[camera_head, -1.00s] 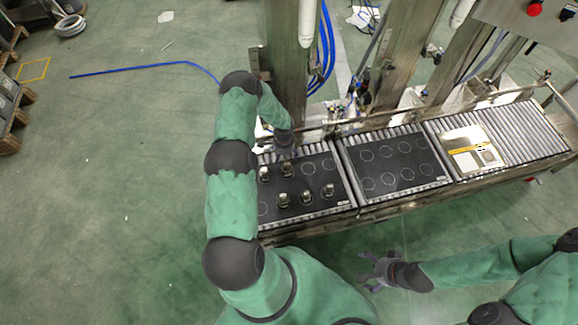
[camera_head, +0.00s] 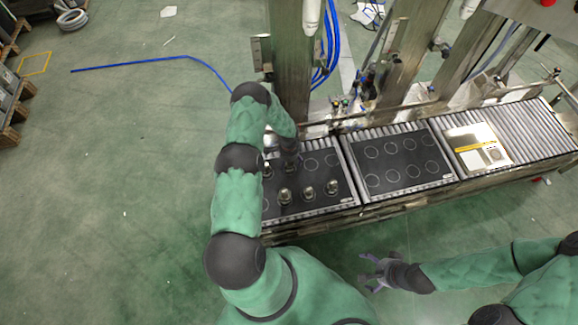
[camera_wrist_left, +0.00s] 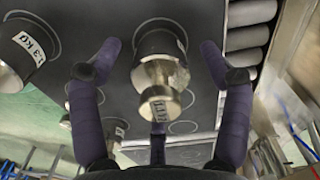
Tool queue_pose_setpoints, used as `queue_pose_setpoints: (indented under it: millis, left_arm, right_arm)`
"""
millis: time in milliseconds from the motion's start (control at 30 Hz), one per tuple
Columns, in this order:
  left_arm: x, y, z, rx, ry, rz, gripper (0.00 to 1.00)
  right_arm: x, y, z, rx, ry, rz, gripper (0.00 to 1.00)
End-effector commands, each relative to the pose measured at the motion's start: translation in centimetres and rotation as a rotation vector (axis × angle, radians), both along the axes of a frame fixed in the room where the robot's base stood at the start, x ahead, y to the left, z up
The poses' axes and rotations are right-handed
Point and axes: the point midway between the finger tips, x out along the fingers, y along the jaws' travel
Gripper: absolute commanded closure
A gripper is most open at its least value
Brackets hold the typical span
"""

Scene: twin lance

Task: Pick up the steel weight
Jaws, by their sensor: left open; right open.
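My left gripper (camera_head: 290,163) is open, low over the left black board (camera_head: 325,205). In the left wrist view a steel weight (camera_wrist_left: 160,76) with a knob and a label stands between its spread fingers, with gaps on both sides. Its label is too small to read. A second steel weight (camera_wrist_left: 18,55) marked 1.3 KG is at the left edge of that view. In the head view the arm and gripper hide the weight beneath; other weights (camera_head: 308,192) stand in front on the board. My right gripper (camera_head: 375,270) is open and empty, in front of the conveyor.
A second black board (camera_head: 400,163) with ring marks is empty. A steel plate with a yellow stripe (camera_head: 478,147) lies further right on the rollers (camera_head: 535,133). Metal posts (camera_head: 291,60) and blue hoses stand behind the conveyor, close to my left arm.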

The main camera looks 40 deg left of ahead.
Motion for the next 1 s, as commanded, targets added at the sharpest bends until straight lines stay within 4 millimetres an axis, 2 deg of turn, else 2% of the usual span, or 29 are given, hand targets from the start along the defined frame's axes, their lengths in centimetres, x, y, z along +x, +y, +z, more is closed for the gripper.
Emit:
queue_pose_setpoints:
  millis: [67,333,733,1000]
  left_arm:
    - [0.0,0.0,0.0,0.000,0.000,0.000,0.22]
    - [0.0,0.0,0.0,0.000,0.000,0.000,0.98]
    - [0.2,0.1,0.8,0.001,-0.004,0.000,1.00]
    - [-0.1,-0.2,4.3,0.002,-0.003,-0.002,1.00]
  right_arm:
    - [0.0,0.0,0.0,0.000,0.000,0.000,0.00]
    - [0.0,0.0,0.0,0.000,0.000,0.000,0.00]
    - [0.0,0.0,0.4,0.000,0.000,0.000,0.00]
    - [0.0,0.0,2.4,0.000,0.000,0.000,0.00]
